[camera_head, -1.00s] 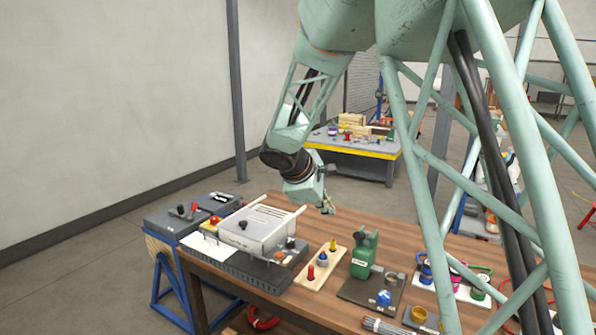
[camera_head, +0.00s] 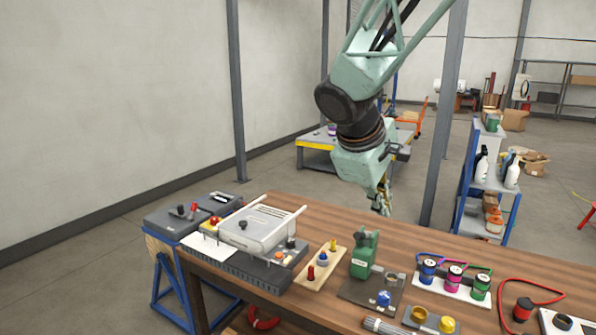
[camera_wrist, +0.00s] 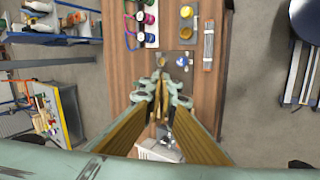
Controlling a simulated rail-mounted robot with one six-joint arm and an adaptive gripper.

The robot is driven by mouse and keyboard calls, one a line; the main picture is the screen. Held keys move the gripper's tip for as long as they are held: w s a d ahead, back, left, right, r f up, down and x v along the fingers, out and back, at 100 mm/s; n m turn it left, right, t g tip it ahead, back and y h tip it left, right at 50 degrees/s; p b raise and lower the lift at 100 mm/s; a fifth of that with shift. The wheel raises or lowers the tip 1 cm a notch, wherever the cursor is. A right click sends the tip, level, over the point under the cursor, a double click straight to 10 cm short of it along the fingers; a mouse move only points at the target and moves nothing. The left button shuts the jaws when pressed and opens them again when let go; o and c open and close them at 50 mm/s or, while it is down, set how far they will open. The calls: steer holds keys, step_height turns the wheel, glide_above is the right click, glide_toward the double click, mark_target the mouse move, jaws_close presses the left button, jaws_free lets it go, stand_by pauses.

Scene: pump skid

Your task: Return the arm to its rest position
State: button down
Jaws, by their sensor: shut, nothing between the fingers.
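My gripper (camera_head: 383,207) hangs at the end of my pale green arm (camera_head: 362,75), above the far edge of the wooden table (camera_head: 330,217) in the head view. Its fingers are shut with nothing between them. In the wrist view my gripper (camera_wrist: 160,88) points down over the table, and its fingertips meet near the middle of the picture. The green pump (camera_head: 364,253) stands on a dark plate, nearer than my gripper and apart from it. In the wrist view the fingers hide part of the table.
A white-lidded box (camera_head: 262,228) stands on the table's left. A board with coloured pegs (camera_head: 322,263), several coloured spools (camera_head: 454,277) and a red-corded item (camera_head: 523,308) also lie on the table. A blue shelf cart (camera_head: 487,185) and a grey post (camera_head: 443,120) stand behind.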

steer(key=s+d+r+m+g+y, duration=0.1)
steer(key=s+d+r+m, duration=0.15)
steer(key=s, duration=0.85)
steer(key=s+d+r+m+y, duration=0.1)
steer(key=s+d+m, duration=0.15)
steer(key=s, duration=0.75)
steer(key=s+a+f+m+y, duration=0.1)
steer(key=s+a+m, duration=0.1)
steer(key=s, duration=0.7)
steer(key=s+a+f+m+y, duration=0.1)
steer(key=s+a+m, duration=0.1)
steer(key=s, duration=0.8)
steer(key=shift+s+a+m+y, duration=0.2)
steer(key=shift+s+m+y, duration=0.1)
steer(key=shift+m, duration=0.1)
